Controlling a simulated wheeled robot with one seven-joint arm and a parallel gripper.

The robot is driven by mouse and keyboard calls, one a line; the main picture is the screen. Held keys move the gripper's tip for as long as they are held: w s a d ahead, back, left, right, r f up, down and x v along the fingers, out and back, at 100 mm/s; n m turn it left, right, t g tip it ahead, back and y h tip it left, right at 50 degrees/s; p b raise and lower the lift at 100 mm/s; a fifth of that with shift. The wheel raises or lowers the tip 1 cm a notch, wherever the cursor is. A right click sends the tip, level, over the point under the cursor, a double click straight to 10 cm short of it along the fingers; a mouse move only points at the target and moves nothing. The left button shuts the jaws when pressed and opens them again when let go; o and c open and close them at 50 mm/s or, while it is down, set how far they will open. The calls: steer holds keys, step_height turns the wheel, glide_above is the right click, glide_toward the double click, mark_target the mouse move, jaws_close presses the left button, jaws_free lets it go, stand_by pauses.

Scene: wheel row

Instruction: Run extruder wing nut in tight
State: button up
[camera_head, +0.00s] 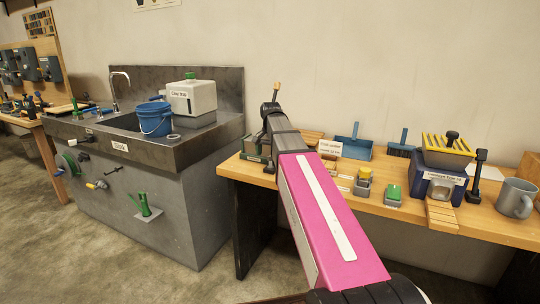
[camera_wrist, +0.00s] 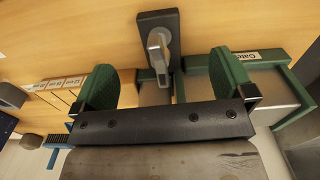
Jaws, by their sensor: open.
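In the wrist view, my gripper (camera_wrist: 163,84) is open, with its two green finger pads set wide apart. A grey lever-like part (camera_wrist: 157,50) stands out from a dark upright plate (camera_wrist: 157,20), between the pads and apart from both. It may be the extruder wing nut; no label on it confirms this. In the head view, my arm reaches over the left end of the wooden bench (camera_head: 475,220). My fingertips and the grey part are hidden or too small to make out there.
A green-framed part with a "Gate" label (camera_wrist: 248,56) lies close right of my gripper. The bench also holds a blue dustpan (camera_head: 354,142), a blue box with a yellow top (camera_head: 443,185) and a grey mug (camera_head: 515,198).

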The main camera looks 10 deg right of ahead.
steer(key=shift+r, duration=3.1)
steer(key=shift+s, duration=0.1)
